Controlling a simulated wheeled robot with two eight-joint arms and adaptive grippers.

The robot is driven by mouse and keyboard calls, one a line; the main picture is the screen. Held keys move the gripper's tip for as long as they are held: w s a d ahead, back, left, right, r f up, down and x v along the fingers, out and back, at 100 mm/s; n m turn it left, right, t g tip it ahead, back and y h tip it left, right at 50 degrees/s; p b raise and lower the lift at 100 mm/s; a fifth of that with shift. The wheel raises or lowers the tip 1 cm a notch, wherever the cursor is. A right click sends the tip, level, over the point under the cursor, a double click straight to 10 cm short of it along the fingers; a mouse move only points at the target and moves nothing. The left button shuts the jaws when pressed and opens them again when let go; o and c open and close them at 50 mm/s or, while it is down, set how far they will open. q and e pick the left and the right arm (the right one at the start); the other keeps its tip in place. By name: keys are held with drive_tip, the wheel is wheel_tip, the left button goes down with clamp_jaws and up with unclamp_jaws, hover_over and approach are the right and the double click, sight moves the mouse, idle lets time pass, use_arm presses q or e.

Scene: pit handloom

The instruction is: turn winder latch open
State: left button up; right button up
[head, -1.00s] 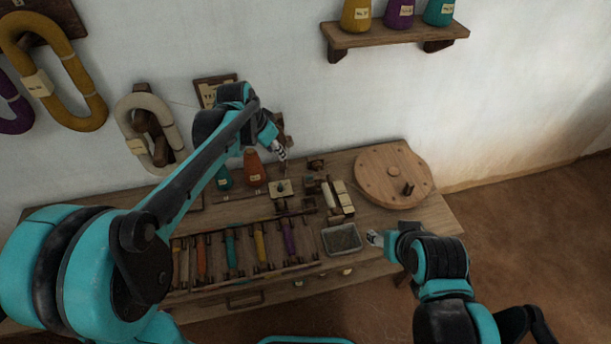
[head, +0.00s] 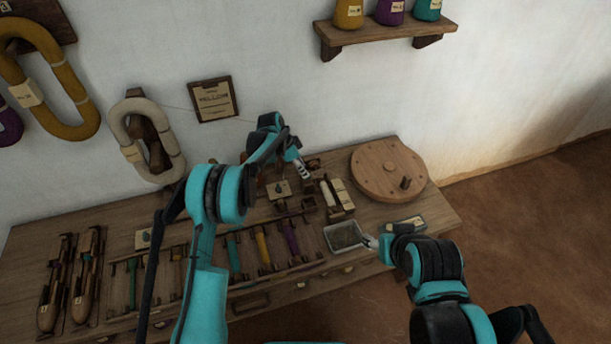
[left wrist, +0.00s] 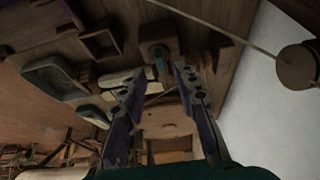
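My left gripper (head: 304,172) is over the back middle of the bench, just above small wooden fittings. In the left wrist view its two fingers (left wrist: 158,76) are apart, with nothing held between them. A small wooden block with a grey-green upright piece (left wrist: 159,58), which may be the winder latch, shows just beyond and between the fingertips. I cannot tell whether they touch it or how the latch is turned. In the head view the gripper partly hides this spot. My right gripper (head: 370,242) is beside the grey tray; its finger opening is too small to judge.
The grey tray (head: 344,237) sits near the bench's front edge. A round wooden disc with a peg (head: 388,168) lies at the back right. Pale blocks (head: 343,195) lie between. Colored bobbins (head: 262,246) fill a rack in front. A framed sign (head: 213,99) hangs on the wall.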

sight(313, 176)
use_arm(q)
drive_tip(key=b+x, duration=0.1)
drive_tip(key=x, duration=0.3)
drive_tip(key=shift+a, duration=0.1)
clamp_jaws()
